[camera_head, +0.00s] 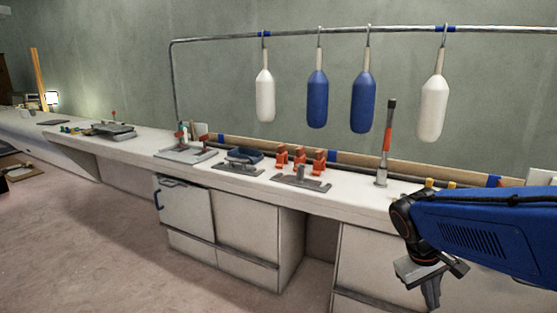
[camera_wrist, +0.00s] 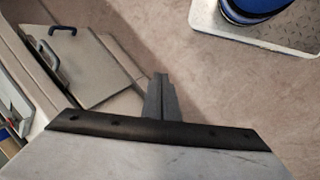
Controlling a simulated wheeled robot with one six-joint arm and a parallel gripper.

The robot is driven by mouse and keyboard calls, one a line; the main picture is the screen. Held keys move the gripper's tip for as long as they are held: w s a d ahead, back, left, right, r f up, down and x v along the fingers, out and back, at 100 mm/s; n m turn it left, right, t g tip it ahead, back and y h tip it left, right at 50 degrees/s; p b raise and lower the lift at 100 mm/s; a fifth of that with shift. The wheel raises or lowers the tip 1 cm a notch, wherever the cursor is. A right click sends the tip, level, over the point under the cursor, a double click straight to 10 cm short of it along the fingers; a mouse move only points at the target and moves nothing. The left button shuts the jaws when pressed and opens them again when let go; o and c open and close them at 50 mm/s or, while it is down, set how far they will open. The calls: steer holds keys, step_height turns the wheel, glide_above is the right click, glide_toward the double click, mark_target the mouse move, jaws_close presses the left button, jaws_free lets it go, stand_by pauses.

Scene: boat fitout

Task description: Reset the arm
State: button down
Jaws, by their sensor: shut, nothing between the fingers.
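My gripper (camera_head: 432,290) is at the lower right of the head view, at the end of my blue arm, pointing down in front of the white counter (camera_head: 353,198). In the wrist view the two fingers of my gripper (camera_wrist: 160,82) are together and hold nothing. The carpeted floor lies below them. Nothing touches the fingers.
A cabinet with a dark handle (camera_wrist: 62,30) is at the left of the wrist view. White and blue fenders (camera_head: 317,98) hang from a rail above the counter. Orange fittings (camera_head: 299,159) and an upright orange-and-black tool (camera_head: 386,140) stand on it. Floor at left is open.

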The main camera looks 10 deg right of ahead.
steer(key=s+a+r+t+y, duration=0.2)
steer(key=a, duration=0.4)
steer(key=s+a+r+t+y, duration=0.2)
steer(key=a+t, duration=0.1)
steer(key=a, duration=0.4)
steer(key=shift+m, duration=0.3)
